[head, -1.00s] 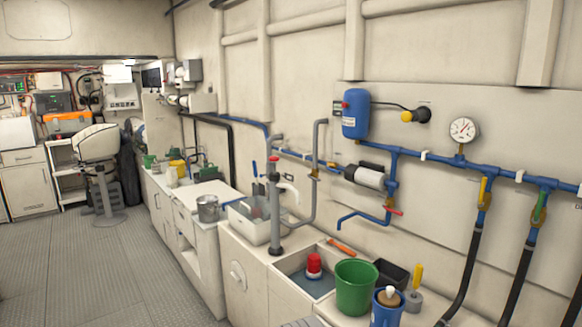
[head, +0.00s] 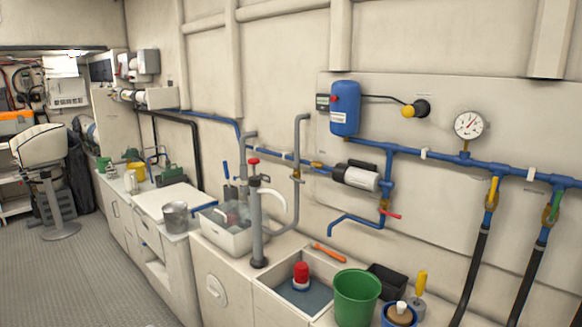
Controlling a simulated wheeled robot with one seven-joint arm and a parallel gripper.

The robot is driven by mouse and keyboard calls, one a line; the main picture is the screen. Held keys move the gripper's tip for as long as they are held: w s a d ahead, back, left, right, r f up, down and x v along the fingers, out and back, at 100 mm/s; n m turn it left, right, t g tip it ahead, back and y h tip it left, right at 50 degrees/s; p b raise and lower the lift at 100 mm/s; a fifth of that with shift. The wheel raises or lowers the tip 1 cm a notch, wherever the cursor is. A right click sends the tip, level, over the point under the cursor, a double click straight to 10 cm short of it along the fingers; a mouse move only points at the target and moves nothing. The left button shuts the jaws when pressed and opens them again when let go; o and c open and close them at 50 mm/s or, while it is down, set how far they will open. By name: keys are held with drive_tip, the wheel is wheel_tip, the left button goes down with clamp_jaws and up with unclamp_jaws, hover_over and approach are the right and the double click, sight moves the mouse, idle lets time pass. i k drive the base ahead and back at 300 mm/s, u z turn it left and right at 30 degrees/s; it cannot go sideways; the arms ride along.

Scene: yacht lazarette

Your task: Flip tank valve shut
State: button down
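Several lever valves sit on the blue pipework on the right wall, and I cannot tell which one is the tank valve. A yellow-handled valve (head: 493,190) tops one black hose, its lever roughly upright along the pipe. A green-handled valve (head: 555,207) tops a second black hose near the right edge, its lever also roughly in line with the pipe. A red-handled valve (head: 391,214) sits below the pump, its lever sticking out sideways across the pipe. My gripper is not in view.
Below the pipes, a counter holds a sink (head: 292,288), a green bucket (head: 356,299), a black bin (head: 388,280) and a grey hand pump (head: 257,225). A blue tank (head: 345,108) and pressure gauge (head: 468,125) are above. The floor (head: 75,285) at left is clear.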

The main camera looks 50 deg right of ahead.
sight(319, 171)
drive_tip(key=z, duration=0.3)
drive_tip(key=i, duration=0.85)
drive_tip(key=z, duration=0.55)
